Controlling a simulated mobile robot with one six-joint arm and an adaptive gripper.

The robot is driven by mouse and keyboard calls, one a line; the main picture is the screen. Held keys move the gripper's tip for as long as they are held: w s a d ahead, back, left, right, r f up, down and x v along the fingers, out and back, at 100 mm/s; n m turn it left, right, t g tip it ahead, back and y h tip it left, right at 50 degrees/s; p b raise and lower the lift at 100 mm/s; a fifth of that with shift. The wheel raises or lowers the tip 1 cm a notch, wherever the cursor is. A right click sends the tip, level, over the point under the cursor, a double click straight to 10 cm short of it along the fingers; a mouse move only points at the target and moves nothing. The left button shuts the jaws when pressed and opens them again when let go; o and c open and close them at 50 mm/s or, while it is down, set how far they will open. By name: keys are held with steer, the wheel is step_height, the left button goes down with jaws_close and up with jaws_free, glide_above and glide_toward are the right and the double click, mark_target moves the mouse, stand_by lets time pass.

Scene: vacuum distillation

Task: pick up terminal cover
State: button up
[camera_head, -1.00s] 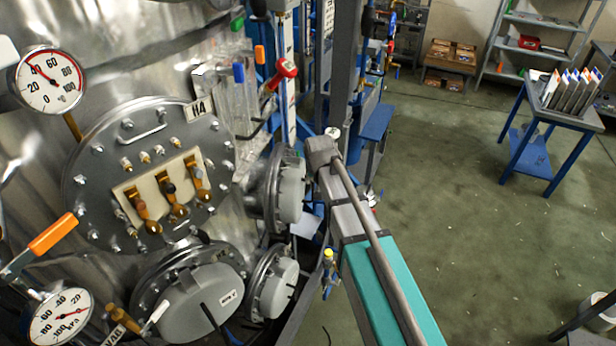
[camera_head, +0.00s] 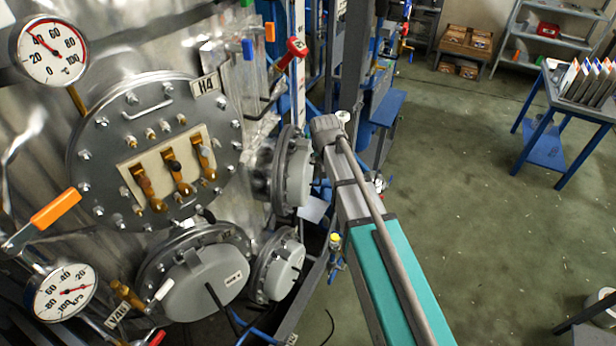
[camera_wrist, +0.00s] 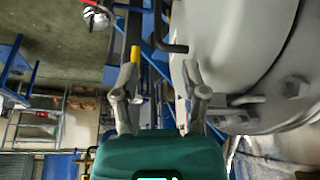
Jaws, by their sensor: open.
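Several grey covers sit on bolted flanges low on the steel vessel in the head view: a large labelled one (camera_head: 207,284), a smaller one (camera_head: 284,272), and one (camera_head: 299,178) beside my arm. I cannot tell which is the terminal cover. The H4 plate (camera_head: 112,198) has bare brass terminals. In the wrist view my gripper (camera_wrist: 161,88) is open, with nothing seen between its fingers. A large grey rounded cover (camera_wrist: 235,40) with a bolted flange is close at its right; contact cannot be told. My gripper is not visible in the head view.
Two dial gauges (camera_head: 49,53) and an orange-handled valve (camera_head: 56,207) are at the left. Blue framework (camera_head: 384,115) and pipes stand behind my arm. A blue table (camera_head: 540,145) with upright folders and shelves are at the right. Green floor (camera_head: 460,220) between is clear.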

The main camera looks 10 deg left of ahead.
steer(key=b+x, duration=0.5)
steer(key=x, duration=0.1)
steer(key=shift+f, duration=0.3)
steer(key=shift+w+b, duration=0.15)
steer(key=shift+b, duration=0.15)
steer(key=b, duration=0.5)
glide_above(320, 185)
steer(key=shift+w+f, duration=0.15)
steer(key=shift+f, duration=1.05)
steer(key=shift+w+f, duration=0.15)
steer(key=shift+f, duration=1.05)
jaws_close()
